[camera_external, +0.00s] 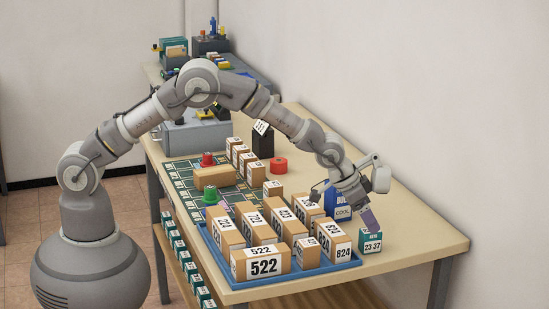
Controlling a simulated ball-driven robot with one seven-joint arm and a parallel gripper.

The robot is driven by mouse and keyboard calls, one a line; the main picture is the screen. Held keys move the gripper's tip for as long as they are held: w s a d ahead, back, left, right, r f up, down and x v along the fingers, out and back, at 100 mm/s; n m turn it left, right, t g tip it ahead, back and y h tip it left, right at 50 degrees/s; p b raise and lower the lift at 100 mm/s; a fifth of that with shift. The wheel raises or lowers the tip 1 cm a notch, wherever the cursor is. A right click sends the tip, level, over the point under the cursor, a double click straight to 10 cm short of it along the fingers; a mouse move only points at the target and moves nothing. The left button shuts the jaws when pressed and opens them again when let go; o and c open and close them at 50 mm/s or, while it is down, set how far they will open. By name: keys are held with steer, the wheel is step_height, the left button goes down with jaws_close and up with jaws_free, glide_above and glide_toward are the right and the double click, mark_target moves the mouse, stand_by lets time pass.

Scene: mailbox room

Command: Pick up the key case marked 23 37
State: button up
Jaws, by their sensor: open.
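The key case marked 23 37 (372,246) is a small box with a teal top and a white label on its front. It stands upright on the table near the right front edge, just right of the blue tray. My gripper (371,222) is directly above it, pointing down and slightly tilted. The fingers are open, and their tips are at or just over the top of the case. I cannot tell whether they touch it or reach around it.
A blue tray (217,250) holds several numbered cardboard boxes, including one marked 522 (264,264). A blue box marked COOL (342,208) stands just behind my gripper. A red roll (278,165) and a black block (262,143) are farther back. The table's right side (418,225) is clear.

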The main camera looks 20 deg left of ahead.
mark_target(374, 236)
steer(key=b+x, duration=0.1)
steer(key=x, duration=0.1)
steer(key=b+x, duration=0.1)
steer(key=x, duration=0.1)
steer(key=a+x, duration=0.1)
steer(key=x, duration=0.1)
steer(key=shift+s+f+b, duration=0.3)
steer(key=shift+f+b, duration=0.05)
steer(key=shift+b, duration=0.05)
steer(key=shift+w+d+f, duration=0.15)
steer(key=shift+d+f, duration=0.05)
steer(key=shift+f, duration=0.05)
steer(key=shift+r, duration=0.15)
steer(key=c, duration=1.2)
